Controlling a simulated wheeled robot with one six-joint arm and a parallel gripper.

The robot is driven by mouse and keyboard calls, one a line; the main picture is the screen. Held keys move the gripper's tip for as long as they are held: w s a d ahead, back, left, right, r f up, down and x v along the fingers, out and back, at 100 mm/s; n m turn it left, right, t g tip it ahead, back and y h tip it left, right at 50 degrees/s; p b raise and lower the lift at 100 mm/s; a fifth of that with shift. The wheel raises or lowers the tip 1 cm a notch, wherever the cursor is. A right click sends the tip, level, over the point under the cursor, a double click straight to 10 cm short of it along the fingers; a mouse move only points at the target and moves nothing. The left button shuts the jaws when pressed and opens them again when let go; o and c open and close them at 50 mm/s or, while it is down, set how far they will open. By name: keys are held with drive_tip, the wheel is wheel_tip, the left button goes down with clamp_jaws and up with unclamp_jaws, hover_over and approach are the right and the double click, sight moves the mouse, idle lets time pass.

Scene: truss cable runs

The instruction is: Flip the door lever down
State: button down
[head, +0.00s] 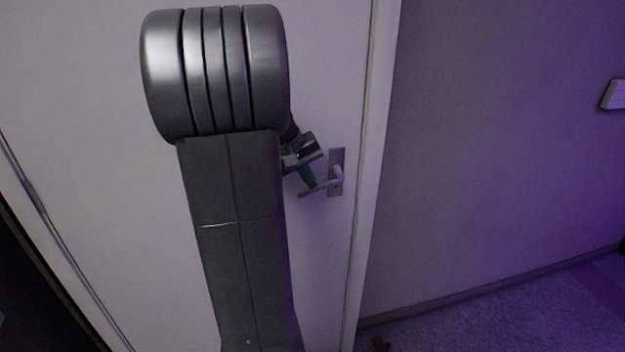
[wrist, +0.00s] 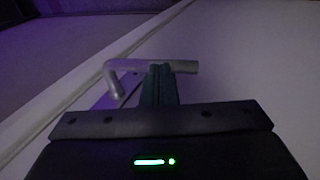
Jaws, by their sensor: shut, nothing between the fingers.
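The door lever (head: 322,187) is a grey metal handle on a plate (head: 337,165) near the right edge of the pale door (head: 335,60). In the head view its bar slopes down to the left from the plate. My gripper (head: 308,182) is shut and empty, with its fingertips at the lever's bar. In the wrist view the shut fingers (wrist: 160,72) overlap the middle of the lever bar (wrist: 185,66). I cannot tell whether they touch it. My arm hides part of the door in the head view.
The white door frame (head: 372,180) runs just right of the lever. Beyond it is a purple-lit wall (head: 490,150) with a small white box (head: 613,95). Carpet (head: 500,315) lies at the lower right.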

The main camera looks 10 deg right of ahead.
sight(308, 192)
wheel_tip(308, 192, down, 3)
drive_tip(key=h+b, duration=0.3)
drive_tip(key=shift+a+b, duration=0.15)
drive_tip(key=shift+b, duration=0.2)
drive_tip(key=shift+f+b, duration=0.45)
drive_tip(key=shift+f, duration=0.15)
drive_tip(key=shift+s+f, duration=0.15)
